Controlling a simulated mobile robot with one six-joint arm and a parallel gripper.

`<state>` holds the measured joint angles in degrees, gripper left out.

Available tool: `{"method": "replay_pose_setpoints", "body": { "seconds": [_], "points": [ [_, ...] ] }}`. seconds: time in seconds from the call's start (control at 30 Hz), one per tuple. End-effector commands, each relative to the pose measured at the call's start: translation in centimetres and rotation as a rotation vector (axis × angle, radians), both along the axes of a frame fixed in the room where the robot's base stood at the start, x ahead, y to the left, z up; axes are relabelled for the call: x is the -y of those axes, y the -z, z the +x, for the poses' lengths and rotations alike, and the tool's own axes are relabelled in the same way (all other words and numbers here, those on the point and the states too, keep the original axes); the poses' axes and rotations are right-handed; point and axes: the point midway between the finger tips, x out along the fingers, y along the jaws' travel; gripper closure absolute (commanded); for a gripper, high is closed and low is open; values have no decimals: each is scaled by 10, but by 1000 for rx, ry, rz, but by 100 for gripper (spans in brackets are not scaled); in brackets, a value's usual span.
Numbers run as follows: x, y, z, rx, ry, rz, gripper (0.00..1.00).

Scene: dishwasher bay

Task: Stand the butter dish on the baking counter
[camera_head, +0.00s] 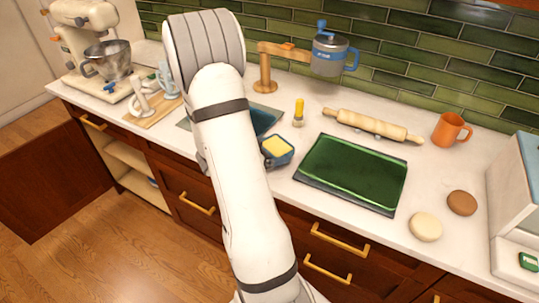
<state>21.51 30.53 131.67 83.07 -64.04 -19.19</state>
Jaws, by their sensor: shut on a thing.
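The butter dish (285,158), a small dark blue dish with a yellow block in it, shows just right of my white arm, over the counter between the arm and a green tray. Its left side is close to the arm's outline. I cannot tell whether it rests on the counter or is held above it. The pale counter (465,240) runs along the green tiled wall. My gripper is hidden behind my arm, so its jaws and its hold cannot be seen.
A green tray (353,174), rolling pin (372,126), orange mug (450,129) and two round pieces lie right. A yellow-topped shaker (299,112) stands behind the dish. A wooden stand (264,75) with a blue-grey jug (330,57) is at the back. A mixer (85,40) stands left.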

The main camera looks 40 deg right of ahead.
Motion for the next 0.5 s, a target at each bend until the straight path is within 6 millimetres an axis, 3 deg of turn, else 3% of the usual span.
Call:
{"method": "replay_pose_setpoints", "body": {
  "seconds": [0.13,0.5],
  "points": [
    [0,16,0,-2,-1,-1,45],
    [0,20,1,1,-2,-2,45]
  ]
}}
